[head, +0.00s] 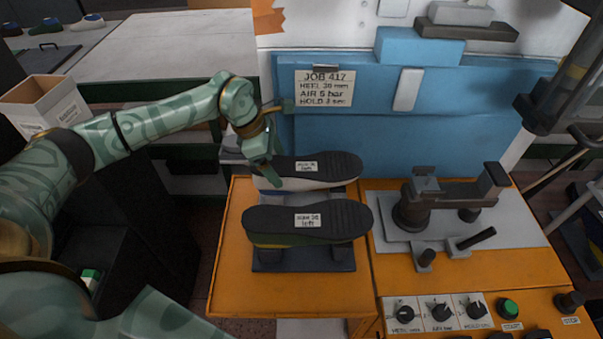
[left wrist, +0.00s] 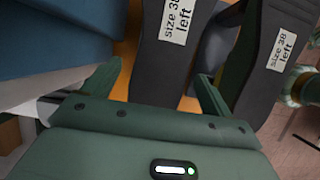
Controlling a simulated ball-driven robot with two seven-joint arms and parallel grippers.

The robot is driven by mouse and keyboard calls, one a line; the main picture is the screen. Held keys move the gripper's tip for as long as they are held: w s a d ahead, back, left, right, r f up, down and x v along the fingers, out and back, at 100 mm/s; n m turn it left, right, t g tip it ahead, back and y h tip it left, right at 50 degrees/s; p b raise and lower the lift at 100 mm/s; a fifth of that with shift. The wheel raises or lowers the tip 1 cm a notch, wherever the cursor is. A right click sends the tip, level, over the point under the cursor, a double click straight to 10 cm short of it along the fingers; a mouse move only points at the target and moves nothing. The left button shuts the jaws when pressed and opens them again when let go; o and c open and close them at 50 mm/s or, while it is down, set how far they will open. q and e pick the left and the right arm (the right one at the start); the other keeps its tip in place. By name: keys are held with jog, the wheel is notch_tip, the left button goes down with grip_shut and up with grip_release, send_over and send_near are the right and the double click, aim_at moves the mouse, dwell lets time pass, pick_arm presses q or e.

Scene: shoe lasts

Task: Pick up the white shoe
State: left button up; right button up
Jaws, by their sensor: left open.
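The white shoe (head: 295,184) sits sole up at the back of the orange bench, its pale upper showing under a dark sole labelled "left". A second, dark green shoe (head: 290,240) is sole up on a dark stand in front of it. My left gripper (head: 268,160) is open at the left end of the white shoe. In the left wrist view, the white shoe's dark sole (left wrist: 160,70) lies between the two open fingers (left wrist: 158,88), and the green shoe's sole (left wrist: 268,75) is beyond the right finger. Whether the fingers touch the shoe I cannot tell.
A blue panel (head: 350,130) with a job sign (head: 325,87) stands close behind the white shoe. A metal fixture (head: 450,195) is to the right, with knobs and buttons (head: 440,310) in front. A cardboard box (head: 45,105) is at far left. The orange bench's left front is clear.

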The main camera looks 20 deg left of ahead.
pick_arm(q)
jog(key=x, duration=0.2)
jog(key=shift+w+d+f, duration=0.1)
jog(key=shift+d+f, duration=0.05)
jog(key=shift+f, duration=0.2)
pick_arm(e)
jog(key=shift+s+f, duration=0.1)
jog(key=shift+s, duration=0.3)
